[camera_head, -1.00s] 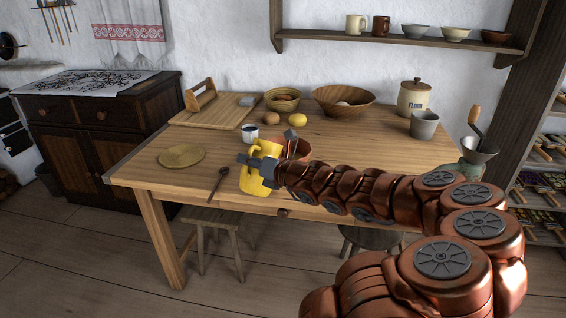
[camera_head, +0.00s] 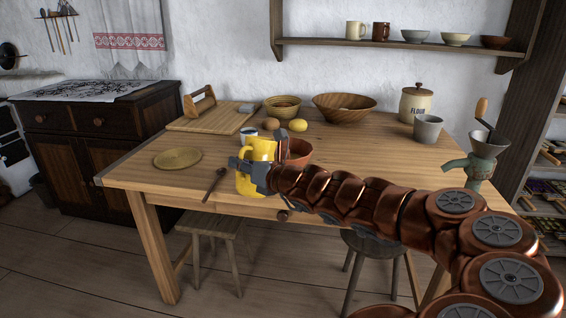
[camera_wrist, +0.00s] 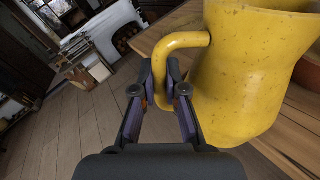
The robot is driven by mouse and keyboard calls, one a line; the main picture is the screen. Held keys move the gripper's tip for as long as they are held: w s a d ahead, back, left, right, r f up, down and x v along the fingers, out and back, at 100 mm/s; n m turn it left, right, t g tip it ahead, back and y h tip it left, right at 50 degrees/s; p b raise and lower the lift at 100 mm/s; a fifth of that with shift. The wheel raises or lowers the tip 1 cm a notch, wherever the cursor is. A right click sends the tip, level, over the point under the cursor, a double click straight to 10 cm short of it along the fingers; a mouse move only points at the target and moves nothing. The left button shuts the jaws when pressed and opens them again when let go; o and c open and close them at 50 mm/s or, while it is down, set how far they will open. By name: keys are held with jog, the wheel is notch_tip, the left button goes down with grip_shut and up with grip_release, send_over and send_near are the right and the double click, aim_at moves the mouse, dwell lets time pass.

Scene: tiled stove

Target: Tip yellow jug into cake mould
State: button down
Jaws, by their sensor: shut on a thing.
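The yellow jug (camera_head: 262,150) is near the front edge of the table, looking about upright in the head view. My gripper (camera_head: 240,164) crosses in front of it, its fingers closed on the handle. In the wrist view, the fingers (camera_wrist: 160,88) sit around the lower handle, and the jug body (camera_wrist: 240,75) fills the right side. A reddish-brown bowl-like vessel, probably the cake mould (camera_head: 300,150), stands just right of the jug, partly hidden by the jug and my gripper. I cannot tell whether the jug's base touches the table.
A wooden spoon (camera_head: 213,185) and yellow plate (camera_head: 178,158) lie left of the jug. A white-blue mug (camera_head: 248,134), a lemon (camera_head: 298,125) and a wooden bowl (camera_head: 344,107) stand behind. A grinder (camera_head: 482,155) is at the table's right. The table's middle right is clear.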

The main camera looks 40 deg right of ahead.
jog(key=shift+s+a+f+n+b, duration=0.1)
jog(key=shift+a+f+n+b, duration=0.4)
jog(key=shift+b, duration=1.2)
jog(key=shift+s+a+f+n+b, duration=0.1)
jog(key=shift+a+f+n+b, duration=0.4)
jog(key=shift+b, duration=1.2)
notch_tip(320, 180, down, 2)
jog(key=n+b, duration=0.2)
jog(key=b, duration=0.3)
jog(key=shift+s+a+t, duration=0.1)
jog(key=shift+a+t, duration=0.05)
jog(key=shift+t, duration=0.25)
